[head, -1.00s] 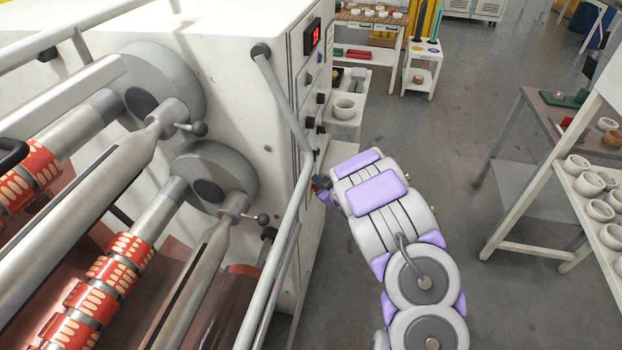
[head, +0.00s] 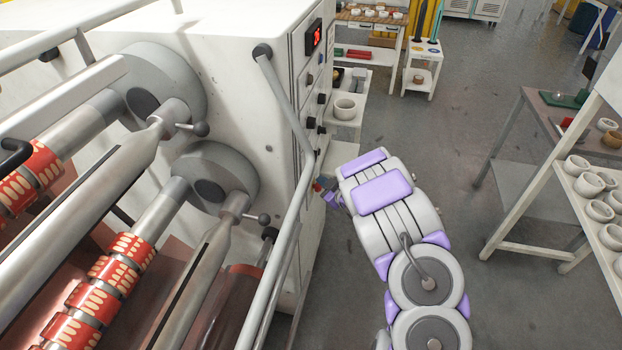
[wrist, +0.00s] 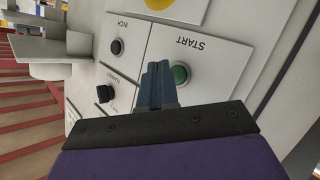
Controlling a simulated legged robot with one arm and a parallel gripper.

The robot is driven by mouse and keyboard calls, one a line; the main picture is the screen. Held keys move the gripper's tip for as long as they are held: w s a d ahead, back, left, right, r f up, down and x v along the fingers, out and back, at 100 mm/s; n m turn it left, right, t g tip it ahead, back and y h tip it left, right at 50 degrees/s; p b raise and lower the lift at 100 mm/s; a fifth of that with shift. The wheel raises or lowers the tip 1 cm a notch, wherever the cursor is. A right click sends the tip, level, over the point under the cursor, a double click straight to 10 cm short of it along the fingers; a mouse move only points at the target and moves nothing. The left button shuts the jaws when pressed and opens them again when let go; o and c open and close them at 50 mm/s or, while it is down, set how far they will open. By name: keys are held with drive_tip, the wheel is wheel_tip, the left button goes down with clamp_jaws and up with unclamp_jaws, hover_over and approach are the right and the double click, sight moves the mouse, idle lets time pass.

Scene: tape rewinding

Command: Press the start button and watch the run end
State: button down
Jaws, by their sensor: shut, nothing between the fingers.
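The green start button (wrist: 180,74), under the word START, sits on the pale control panel (wrist: 215,65) in the wrist view. My gripper (wrist: 158,72) is shut and empty. Its blue-grey fingertips are in front of the panel, just left of the button and overlapping its edge in the picture; I cannot tell if they touch. In the head view my gripper (head: 328,190) is at the machine's panel side, and the fingertips are partly hidden. The machine's red display (head: 317,34) is lit, its digits too small to read surely. Red tape rolls (head: 110,270) sit on the shafts.
A black INCH button (wrist: 117,47) and a black knob (wrist: 106,93) are left of the start button. A grey rail (head: 285,110) runs along the machine's front corner. A rack with bowls (head: 600,210) stands at the right, with clear floor between.

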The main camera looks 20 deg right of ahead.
drive_tip(key=shift+s+d, duration=0.7)
drive_tip(key=shift+d, duration=0.35)
drive_tip(key=shift+s+d, duration=0.7)
drive_tip(key=shift+d, duration=0.35)
